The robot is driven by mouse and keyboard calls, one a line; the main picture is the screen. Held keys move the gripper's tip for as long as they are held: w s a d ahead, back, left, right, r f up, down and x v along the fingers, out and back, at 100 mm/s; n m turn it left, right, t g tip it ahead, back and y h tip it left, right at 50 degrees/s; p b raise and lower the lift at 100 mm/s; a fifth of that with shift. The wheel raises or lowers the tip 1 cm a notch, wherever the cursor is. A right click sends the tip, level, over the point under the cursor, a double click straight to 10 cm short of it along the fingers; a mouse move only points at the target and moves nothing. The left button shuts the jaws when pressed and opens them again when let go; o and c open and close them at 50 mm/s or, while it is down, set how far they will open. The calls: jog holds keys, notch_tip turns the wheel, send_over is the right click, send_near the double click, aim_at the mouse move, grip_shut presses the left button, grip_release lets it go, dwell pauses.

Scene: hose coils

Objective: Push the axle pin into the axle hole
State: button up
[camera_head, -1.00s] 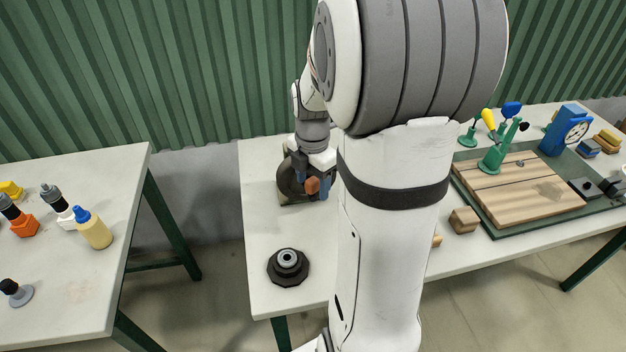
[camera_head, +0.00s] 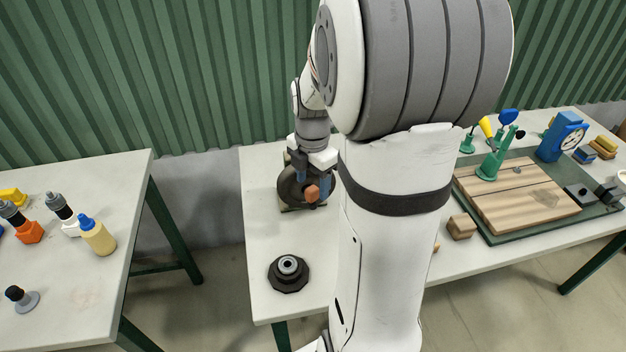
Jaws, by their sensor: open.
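A dark round reel (camera_head: 289,189) stands upright on the bench, behind and partly hidden by my gripper. A small orange-brown piece (camera_head: 312,193) shows in front of the reel, just below the fingers; it may be the axle pin. My gripper (camera_head: 313,182), with blue fingers, is open and points down in front of the reel, close to the orange-brown piece. I cannot tell whether the fingers touch it. The axle hole is not distinguishable; the piece and gripper cover that part of the reel.
A black base with a grey ring (camera_head: 288,268) sits nearer on the same bench (camera_head: 262,232). My arm hides the bench middle. A wooden block (camera_head: 461,226), wooden board (camera_head: 520,200) and blue gauge (camera_head: 563,136) are right. Bottles (camera_head: 97,236) stand on the left table.

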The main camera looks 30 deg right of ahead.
jog(key=shift+r+p, duration=0.45)
jog(key=shift+r, duration=0.25)
jog(key=shift+r, duration=0.1)
notch_tip(320, 180, up, 8)
dwell(0.4)
jog(key=shift+f, duration=0.2)
dwell(0.7)
